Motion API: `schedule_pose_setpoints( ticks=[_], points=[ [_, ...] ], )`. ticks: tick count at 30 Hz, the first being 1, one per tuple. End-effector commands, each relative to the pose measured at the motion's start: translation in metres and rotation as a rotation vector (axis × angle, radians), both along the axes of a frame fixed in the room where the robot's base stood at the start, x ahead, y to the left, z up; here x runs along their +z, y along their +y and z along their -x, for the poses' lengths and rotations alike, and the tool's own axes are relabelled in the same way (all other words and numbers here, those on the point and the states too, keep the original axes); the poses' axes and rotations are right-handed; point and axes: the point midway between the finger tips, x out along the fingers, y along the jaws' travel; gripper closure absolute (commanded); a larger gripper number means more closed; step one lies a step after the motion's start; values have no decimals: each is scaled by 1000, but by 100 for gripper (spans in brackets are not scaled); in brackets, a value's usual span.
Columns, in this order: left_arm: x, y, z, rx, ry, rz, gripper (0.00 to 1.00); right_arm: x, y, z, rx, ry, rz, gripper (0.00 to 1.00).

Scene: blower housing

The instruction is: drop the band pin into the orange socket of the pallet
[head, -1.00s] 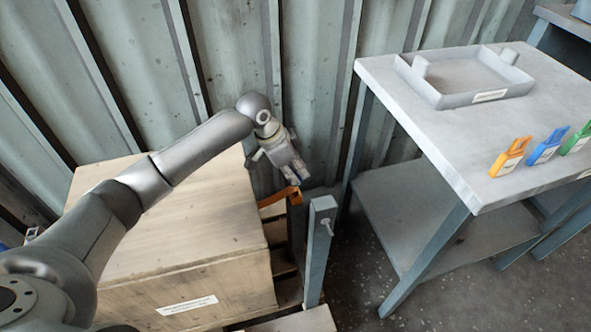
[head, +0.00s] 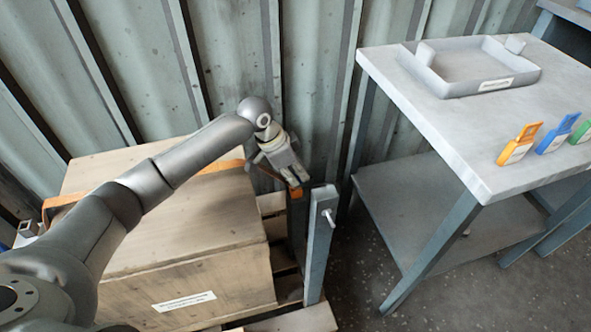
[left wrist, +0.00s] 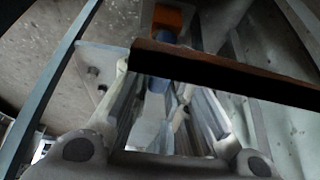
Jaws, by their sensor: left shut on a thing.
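My left gripper (head: 292,180) is beyond the right edge of the crate, just left of a grey post. In the left wrist view its fingers (left wrist: 160,112) are shut on a bluish pin (left wrist: 155,102), taken to be the band pin. A dark band (left wrist: 235,75) crosses in front of the fingers. In the head view an orange band (head: 218,167) runs over the crate top toward the gripper. An orange part, likely the socket (left wrist: 172,18), shows beyond the pin; a bit of orange (head: 296,192) shows below the fingertips. I cannot tell whether pin and socket touch. My right gripper is out of view.
The wooden crate (head: 190,245) stands on a pallet (head: 290,322). A grey post (head: 320,240) with a peg stands close right of the gripper. A grey table (head: 440,130) with a tray (head: 440,90) and coloured tags is further right. A corrugated wall is close behind.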

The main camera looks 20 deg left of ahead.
Motion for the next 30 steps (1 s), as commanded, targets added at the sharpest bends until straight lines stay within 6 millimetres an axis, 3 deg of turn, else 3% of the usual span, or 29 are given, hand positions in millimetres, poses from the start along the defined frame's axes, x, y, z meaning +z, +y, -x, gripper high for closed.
schedule_pose_setpoints(
  ticks=[29, 30],
  points=[
    [-4, 0, 0, -1, 0, 0, 100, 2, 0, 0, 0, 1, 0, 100],
    [-4, 0, 0, -1, 0, 0, 82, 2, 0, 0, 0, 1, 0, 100]
  ],
)
